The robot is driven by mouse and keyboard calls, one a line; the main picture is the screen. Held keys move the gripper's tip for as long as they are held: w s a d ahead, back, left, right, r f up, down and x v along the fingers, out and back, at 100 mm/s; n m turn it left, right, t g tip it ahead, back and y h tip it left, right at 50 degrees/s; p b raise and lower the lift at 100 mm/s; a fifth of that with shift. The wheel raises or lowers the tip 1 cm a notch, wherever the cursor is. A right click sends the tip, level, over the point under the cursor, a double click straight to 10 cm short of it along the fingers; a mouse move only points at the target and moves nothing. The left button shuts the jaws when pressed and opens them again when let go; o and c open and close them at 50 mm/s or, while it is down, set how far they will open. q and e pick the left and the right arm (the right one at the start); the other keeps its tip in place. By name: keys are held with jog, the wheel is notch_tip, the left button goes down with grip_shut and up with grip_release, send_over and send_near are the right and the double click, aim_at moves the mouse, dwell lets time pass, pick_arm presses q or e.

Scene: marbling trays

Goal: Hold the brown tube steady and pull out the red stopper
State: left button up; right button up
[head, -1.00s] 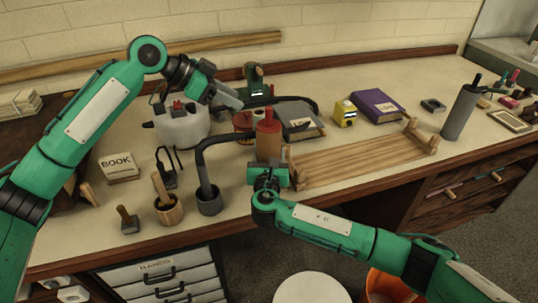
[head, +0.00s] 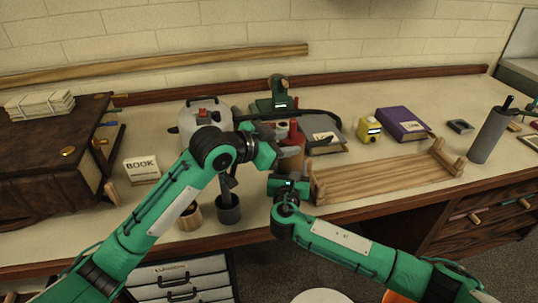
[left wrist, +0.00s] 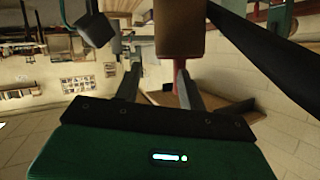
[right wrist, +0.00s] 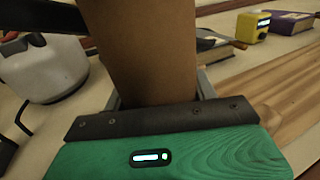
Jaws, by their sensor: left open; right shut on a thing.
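The brown tube (head: 290,161) stands upright on the bench. My right gripper (head: 289,184) is shut on it from the front; the tube (right wrist: 140,50) fills the space between its fingers in the right wrist view. The red stopper (head: 295,134) sits at the tube's top, partly hidden by my left gripper. My left gripper (head: 283,131) is open at the stopper's height, coming in from the left. In the left wrist view, the stopper (left wrist: 181,62) shows between the open fingers (left wrist: 158,82), closer to the right-hand one, with the tube (left wrist: 180,28) beyond.
A white kettle-like pot (head: 197,118) and a dark cup (head: 228,210) stand left of the tube. A wooden rack (head: 390,177) lies close on the right. A yellow box (head: 369,129) and a purple book (head: 402,124) lie farther right. A dark curved arm passes behind the tube.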

aim_at(291, 131)
pick_arm(q)
jog(key=s+a+n+t+y, duration=0.2)
jog(key=s+a+n+t, duration=0.1)
jog(key=s+n+t, duration=0.3)
jog(key=shift+n+t, duration=0.4)
jog(key=shift+t, duration=0.1)
jog(key=x, duration=1.2)
jog(key=shift+w+a, duration=0.15)
jog(key=shift+w, duration=0.35)
grip_shut()
